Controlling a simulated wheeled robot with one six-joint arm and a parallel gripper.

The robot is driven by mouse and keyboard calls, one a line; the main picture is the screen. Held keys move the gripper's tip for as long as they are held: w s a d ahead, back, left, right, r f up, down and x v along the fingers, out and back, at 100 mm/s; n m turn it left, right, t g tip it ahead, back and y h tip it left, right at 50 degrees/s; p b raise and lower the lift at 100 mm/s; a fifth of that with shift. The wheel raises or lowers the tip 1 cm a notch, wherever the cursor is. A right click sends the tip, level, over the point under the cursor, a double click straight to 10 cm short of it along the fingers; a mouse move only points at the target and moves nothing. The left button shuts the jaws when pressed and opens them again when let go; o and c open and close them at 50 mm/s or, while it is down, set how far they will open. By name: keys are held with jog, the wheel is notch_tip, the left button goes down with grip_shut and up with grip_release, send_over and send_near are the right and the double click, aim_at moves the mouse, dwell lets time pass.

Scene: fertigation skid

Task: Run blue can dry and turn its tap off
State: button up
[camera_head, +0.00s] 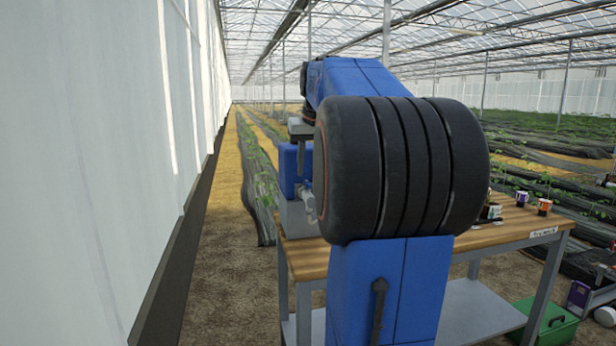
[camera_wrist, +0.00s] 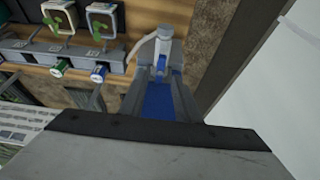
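A blue box-shaped body (camera_head: 290,168), which looks like the blue can, is at the bench's left end in the head view. A silver tap-like fitting (camera_head: 309,198) is at its lower right. My arm hides much around it. In the wrist view, a pale grey upright fitting (camera_wrist: 165,36) with a white hose stands beyond two grey rails with blue between them (camera_wrist: 160,98). I cannot tell whether these rails are my fingers or a stand. My gripper's broad grey body fills the bottom of the wrist view. Its fingertips are not clearly made out, nor is any grasp.
The wooden bench (camera_head: 420,252) runs rightward, with small cups (camera_head: 544,207) on it. A white wall (camera_head: 90,180) is close on the left. A green box (camera_head: 545,322) is at lower right.

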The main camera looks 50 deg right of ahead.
aim_at(307, 182)
jog(key=shift+x, duration=1.85)
jog(key=shift+c, duration=0.3)
grip_shut()
